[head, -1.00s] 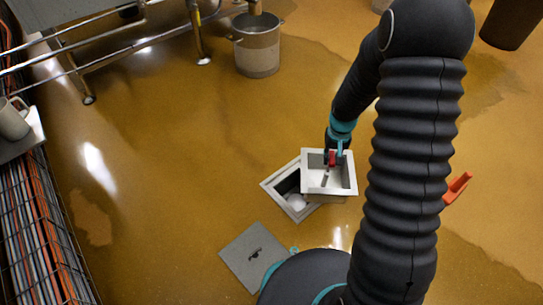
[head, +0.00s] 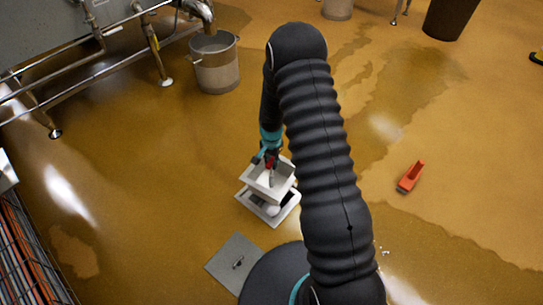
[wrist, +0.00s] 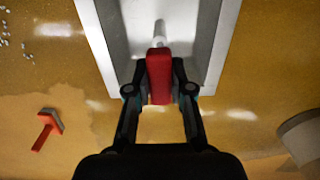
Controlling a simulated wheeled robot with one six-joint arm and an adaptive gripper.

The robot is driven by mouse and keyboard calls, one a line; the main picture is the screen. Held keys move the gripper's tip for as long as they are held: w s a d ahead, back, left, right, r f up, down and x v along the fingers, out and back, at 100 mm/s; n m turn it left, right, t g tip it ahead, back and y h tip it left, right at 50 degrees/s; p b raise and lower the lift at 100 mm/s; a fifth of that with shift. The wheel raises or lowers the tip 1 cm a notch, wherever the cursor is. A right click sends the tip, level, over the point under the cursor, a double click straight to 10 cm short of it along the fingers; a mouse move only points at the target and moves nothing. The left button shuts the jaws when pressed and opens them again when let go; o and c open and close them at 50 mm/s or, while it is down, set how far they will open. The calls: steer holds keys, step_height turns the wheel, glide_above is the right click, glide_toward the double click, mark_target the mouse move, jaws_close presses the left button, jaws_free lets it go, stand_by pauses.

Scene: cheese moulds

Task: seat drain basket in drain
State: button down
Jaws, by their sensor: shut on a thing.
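The drain basket (head: 271,190) is a pale grey square box with a rim and a red grip (wrist: 159,72) on a light stem inside it. My gripper (head: 270,163) is shut on the red grip. The basket hangs over the drain (head: 249,208), a square pale frame set in the floor, with its near edge and part of its opening showing below the basket. A whitish thing shows inside that opening. The basket's walls (wrist: 216,40) fill the upper middle of the wrist view, which does not show the drain. The gap between basket and drain is hard to judge.
A grey square cover plate (head: 232,268) lies on the wet floor in front of the drain. An orange-red tool (head: 410,178) lies to the right. A metal bucket (head: 217,70) and pipes stand behind left. A dark bin (head: 452,18) stands far right.

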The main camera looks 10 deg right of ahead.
steer(key=shift+w+f+m+p, duration=0.35)
steer(key=shift+w+f+m, duration=0.1)
steer(key=shift+m, duration=0.35)
steer(key=shift+s+f+b, duration=0.1)
steer(key=shift+f+b, duration=0.05)
steer(key=shift+b, duration=0.25)
steer(key=b, duration=0.4)
glide_above(271, 185)
steer(key=shift+f, duration=2.8)
steer(key=shift+b, duration=0.65)
steer(key=shift+f+b, duration=2.95)
steer(key=shift+f, duration=0.9)
